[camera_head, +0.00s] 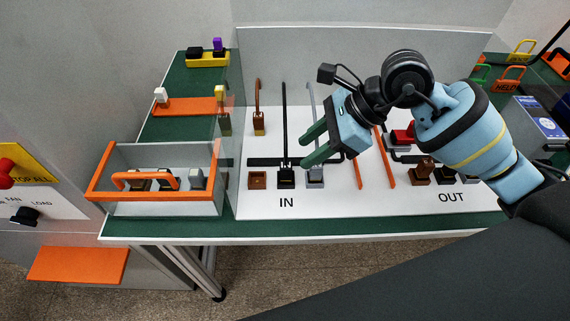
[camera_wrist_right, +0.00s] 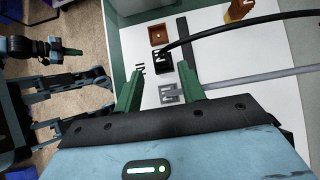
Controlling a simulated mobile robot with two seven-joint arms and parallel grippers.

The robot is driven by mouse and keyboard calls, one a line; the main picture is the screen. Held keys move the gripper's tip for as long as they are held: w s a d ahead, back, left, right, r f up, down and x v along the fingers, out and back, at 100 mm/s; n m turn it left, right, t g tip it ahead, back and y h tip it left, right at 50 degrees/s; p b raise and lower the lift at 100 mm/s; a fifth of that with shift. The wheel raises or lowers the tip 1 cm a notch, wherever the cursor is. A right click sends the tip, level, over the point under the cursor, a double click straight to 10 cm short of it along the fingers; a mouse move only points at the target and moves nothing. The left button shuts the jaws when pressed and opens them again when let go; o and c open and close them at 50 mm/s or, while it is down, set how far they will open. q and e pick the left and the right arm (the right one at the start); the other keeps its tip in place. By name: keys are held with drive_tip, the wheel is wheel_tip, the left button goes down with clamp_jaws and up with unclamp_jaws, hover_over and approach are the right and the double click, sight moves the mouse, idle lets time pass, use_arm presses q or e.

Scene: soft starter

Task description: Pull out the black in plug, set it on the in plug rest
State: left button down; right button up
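The black in plug (camera_head: 286,175) is at the black socket position above the IN label, with its black cable running up the white panel. In the right wrist view the black plug (camera_wrist_right: 162,72) lies just beyond and between my fingertips, and its cable arcs right. My right gripper (camera_head: 304,150) is open and empty, above and near the black and grey plugs; it also shows in the right wrist view (camera_wrist_right: 160,82). My left gripper (camera_wrist_right: 72,51) seems to show at the left of the wrist view, its opening unclear. I cannot identify the in plug rest for certain.
An empty brown socket (camera_head: 258,180) is left of the black plug, and a grey plug (camera_head: 315,178) is right. A brown plug (camera_head: 259,125) stands higher up. An orange-rimmed clear box (camera_head: 158,205) is at left. OUT plugs (camera_head: 421,172) stand at right.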

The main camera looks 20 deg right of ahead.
sight(287, 165)
drive_tip(key=b+x, duration=0.1)
drive_tip(key=x, duration=0.2)
drive_tip(key=shift+a+f, duration=0.2)
drive_tip(key=shift+f, duration=0.1)
drive_tip(key=shift+w+a+f+b, duration=0.2)
drive_tip(key=shift+a+f+b, duration=0.1)
drive_tip(key=shift+a+f, duration=0.2)
drive_tip(key=shift+w+a+f, duration=0.1)
drive_tip(key=shift+a+f, duration=0.2)
drive_tip(key=shift+f, duration=0.1)
drive_tip(key=shift+c, duration=0.6)
drive_tip(key=c, duration=0.7)
drive_tip(key=shift+c, duration=0.2)
drive_tip(key=shift+r, duration=0.35)
drive_tip(key=shift+r, duration=0.35)
